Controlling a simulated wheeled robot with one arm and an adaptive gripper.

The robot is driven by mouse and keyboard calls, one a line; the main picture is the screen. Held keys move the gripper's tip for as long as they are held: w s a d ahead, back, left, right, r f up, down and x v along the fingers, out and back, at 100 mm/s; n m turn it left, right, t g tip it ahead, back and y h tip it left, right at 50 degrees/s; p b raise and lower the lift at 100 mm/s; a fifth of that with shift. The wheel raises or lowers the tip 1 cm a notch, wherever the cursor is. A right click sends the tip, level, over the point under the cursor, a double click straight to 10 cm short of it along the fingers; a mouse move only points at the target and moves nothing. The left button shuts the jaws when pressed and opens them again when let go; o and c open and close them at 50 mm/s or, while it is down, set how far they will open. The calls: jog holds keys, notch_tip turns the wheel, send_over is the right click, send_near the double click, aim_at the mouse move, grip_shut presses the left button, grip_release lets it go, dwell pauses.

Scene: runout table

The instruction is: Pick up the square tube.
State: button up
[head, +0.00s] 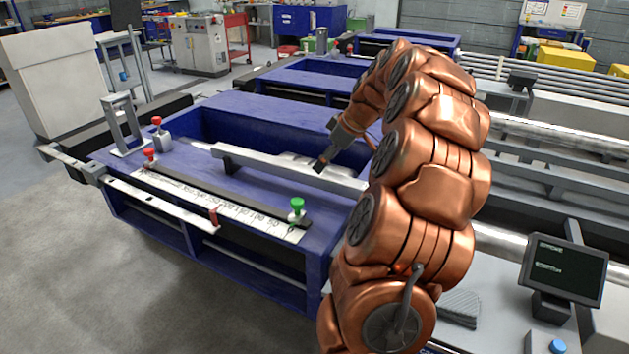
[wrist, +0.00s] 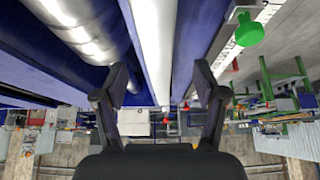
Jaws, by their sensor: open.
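The square tube (head: 255,162) is a long, pale, straight bar lying along the blue runout table (head: 240,112). Its right end is hidden behind my arm. My gripper (head: 320,165) is above the tube's right part, its dark fingertips close to it. In the wrist view the tube (wrist: 155,45) runs as a pale strip between the two dark fingers of my gripper (wrist: 162,82). The fingers are apart, with nothing gripped. I cannot tell how much height is left between fingertips and tube.
Shiny round bars (wrist: 75,30) lie beside the tube. A green knob (head: 297,204) and two red knobs stand on the table by a ruled scale (head: 250,213). A small screen (head: 565,270) stands at lower right. Grey floor (head: 110,270) is clear at lower left.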

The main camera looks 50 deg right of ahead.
aim_at(315, 173)
jog(key=shift+p+x, duration=0.5)
jog(key=shift+x, duration=2.9)
jog(key=shift+w+r, duration=0.1)
jog(key=shift+c, duration=0.4)
grip_shut()
